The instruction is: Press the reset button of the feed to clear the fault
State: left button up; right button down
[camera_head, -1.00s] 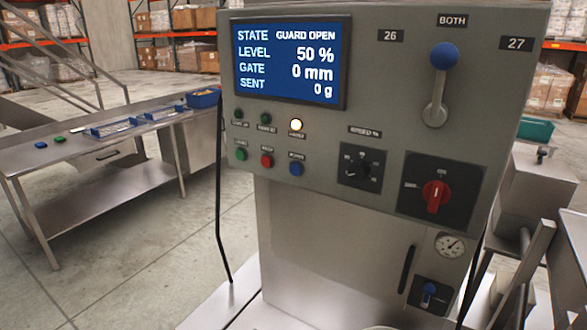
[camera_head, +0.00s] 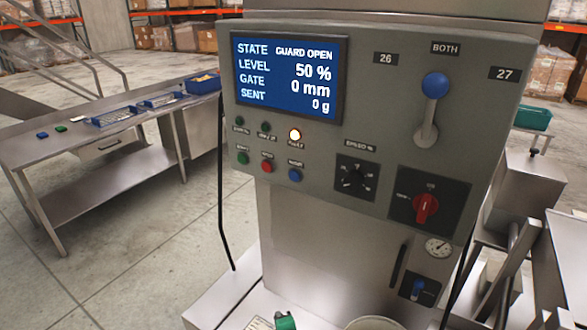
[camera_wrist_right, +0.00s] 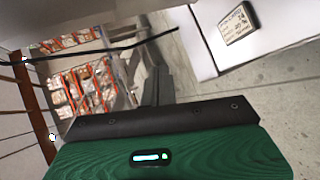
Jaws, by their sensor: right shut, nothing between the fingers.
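The feed's grey control panel (camera_head: 385,110) fills the middle of the head view. Its blue screen (camera_head: 290,77) reads GUARD OPEN, level 50 %, gate 0 mm, sent 0 g. Below are a green button (camera_head: 243,158), a red button (camera_head: 267,166) and a blue button (camera_head: 295,175); their small labels are blurred, the blue one's perhaps RESET. An amber lamp (camera_head: 295,135) is lit above the blue button. My right gripper (camera_head: 285,321) shows as a green piece at the bottom edge, well below the buttons. In the wrist view its dark fingers (camera_wrist_right: 157,88) are shut and empty.
A blue-knobbed lever (camera_head: 435,87), a black dial (camera_head: 355,178) and a red rotary switch (camera_head: 426,207) share the panel. A black cable (camera_head: 222,190) hangs at its left. A steel table (camera_head: 95,150) with blue trays stands left. The space before the buttons is clear.

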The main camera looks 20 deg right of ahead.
aim_at(294, 176)
notch_tip(294, 176, up, 41)
jog(key=w+a+n+t+h+p, duration=0.1)
jog(key=n+t+h+p, duration=0.1)
jog(key=n+t+p, duration=0.2)
jog(key=t, duration=0.3)
jog(key=shift+w+a+f+n, duration=0.15)
jog(key=shift+w+n, duration=0.25)
jog(key=shift+w+d+p, duration=0.15)
jog(key=shift+w+d, duration=0.75)
jog(key=shift+d, duration=0.25)
jog(key=shift+w+d+p, duration=0.1)
jog(key=shift+w+d, duration=0.85)
jog(key=shift+d, duration=0.25)
jog(key=shift+w+d+p, duration=0.15)
jog(key=shift+w+d, duration=0.75)
jog(key=shift+d, duration=0.25)
jog(key=shift+w+d, duration=0.1)
jog(key=shift+w+d, duration=0.15)
jog(key=shift+d, duration=0.05)
